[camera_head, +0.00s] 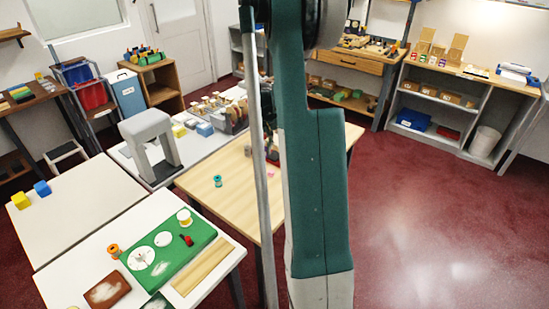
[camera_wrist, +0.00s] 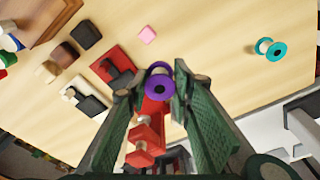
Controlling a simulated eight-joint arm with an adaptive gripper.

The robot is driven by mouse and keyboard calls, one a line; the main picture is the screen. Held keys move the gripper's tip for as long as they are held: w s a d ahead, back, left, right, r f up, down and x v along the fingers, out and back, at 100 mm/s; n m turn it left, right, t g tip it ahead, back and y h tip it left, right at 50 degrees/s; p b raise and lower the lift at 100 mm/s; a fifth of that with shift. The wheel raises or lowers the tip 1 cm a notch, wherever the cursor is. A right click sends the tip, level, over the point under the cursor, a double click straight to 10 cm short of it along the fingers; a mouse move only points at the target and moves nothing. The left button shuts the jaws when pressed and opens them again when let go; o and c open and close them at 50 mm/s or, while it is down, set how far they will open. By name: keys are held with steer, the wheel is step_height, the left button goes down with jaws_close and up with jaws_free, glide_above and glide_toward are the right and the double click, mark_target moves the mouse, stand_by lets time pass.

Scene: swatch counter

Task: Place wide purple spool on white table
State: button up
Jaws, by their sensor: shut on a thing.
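The wide purple spool (camera_wrist: 158,85) shows in the wrist view between the tips of my gripper (camera_wrist: 158,88), which is shut on it. Both green fingers reach up from the bottom of that view, over a light wooden table. White tables show at the left of the head view: one has a mostly bare top (camera_head: 85,210), and a nearer one (camera_head: 75,272) carries a green board. I cannot tell which one is meant.
A teal spool (camera_head: 217,181) and a small pink piece (camera_wrist: 147,35) lie on the wooden table (camera_head: 235,205). A red clamp-like thing (camera_wrist: 146,135) shows between my fingers. A grey arch (camera_head: 150,135) stands on the back white table.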

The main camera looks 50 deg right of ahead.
glide_above(264, 171)
steer(key=shift+s+a+f+b, duration=0.1)
steer(key=shift+f+b, duration=0.1)
steer(key=shift+f, duration=1.3)
steer(key=shift+a+f+b, duration=0.1)
steer(key=shift+f+b, duration=0.05)
steer(key=shift+f, duration=1.3)
steer(key=shift+f, duration=0.1)
steer(key=shift+f, duration=1.75)
steer(key=shift+f+b, duration=0.15)
steer(key=shift+b, duration=0.25)
steer(key=o, duration=0.8)
steer(key=shift+c, duration=0.2)
steer(key=r, duration=0.4)
steer(key=r+p, duration=0.1)
steer(key=r, duration=0.3)
steer(key=s+r, duration=0.1)
steer(key=r, duration=0.3)
steer(key=shift+s+a+r+p, duration=0.1)
steer(key=shift+a+p, duration=0.25)
